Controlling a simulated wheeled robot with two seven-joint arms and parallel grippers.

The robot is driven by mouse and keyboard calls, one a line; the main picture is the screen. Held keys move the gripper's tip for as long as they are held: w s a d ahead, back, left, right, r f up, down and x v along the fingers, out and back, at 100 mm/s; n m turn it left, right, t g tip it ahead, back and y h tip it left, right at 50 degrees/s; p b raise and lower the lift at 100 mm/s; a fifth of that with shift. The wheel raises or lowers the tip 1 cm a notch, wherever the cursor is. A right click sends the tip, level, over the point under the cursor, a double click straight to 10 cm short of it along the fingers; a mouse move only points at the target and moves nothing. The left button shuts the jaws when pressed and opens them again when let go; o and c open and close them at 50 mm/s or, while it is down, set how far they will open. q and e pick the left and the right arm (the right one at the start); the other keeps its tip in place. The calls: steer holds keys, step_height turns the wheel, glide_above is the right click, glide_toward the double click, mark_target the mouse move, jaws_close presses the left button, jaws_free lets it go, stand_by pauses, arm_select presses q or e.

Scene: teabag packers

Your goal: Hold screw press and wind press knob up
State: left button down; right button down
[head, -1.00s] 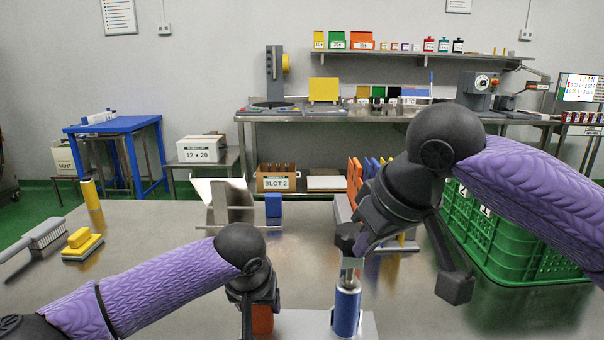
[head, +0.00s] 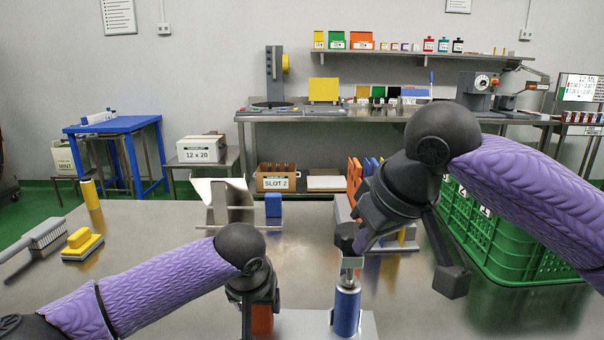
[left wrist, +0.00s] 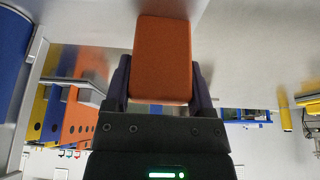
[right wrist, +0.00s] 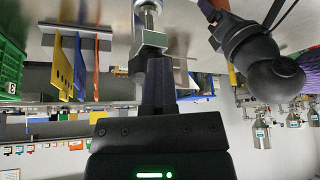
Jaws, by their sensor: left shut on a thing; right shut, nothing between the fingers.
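The screw press stands at the front of the steel table, with a blue cylinder (head: 347,311), a bright metal shaft and a dark knob (head: 345,238) on top. Its pale base plate (head: 296,325) runs left to an orange block (head: 262,319). My left gripper (left wrist: 160,88) is shut on the orange block, which also shows between the fingers in the left wrist view (left wrist: 163,55). My right gripper (right wrist: 157,68) is shut and empty, its fingertips right at the knob. In the right wrist view the knob (right wrist: 150,42) shows just beyond the fingertips; I cannot tell whether they touch.
A green crate (head: 500,240) stands at the right, close to my right arm. A rack with orange, blue and yellow plates (right wrist: 66,68) is behind the press. A metal stand (head: 228,205), a blue block (head: 273,205), and brushes (head: 82,244) are farther left. The table's middle left is clear.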

steer(key=shift+d, duration=0.1)
steer(key=shift+w+d, duration=0.25)
steer(key=shift+d, duration=0.35)
steer(key=shift+w+d, duration=0.4)
steer(key=shift+d, duration=0.05)
arm_select(q)
steer(key=shift+d, duration=0.1)
arm_select(e)
steer(key=shift+d, duration=0.1)
step_height(320, 180, up, 6)
steer(key=shift+s+d, duration=0.15)
steer(key=shift+d, duration=0.1)
stand_by(0.4)
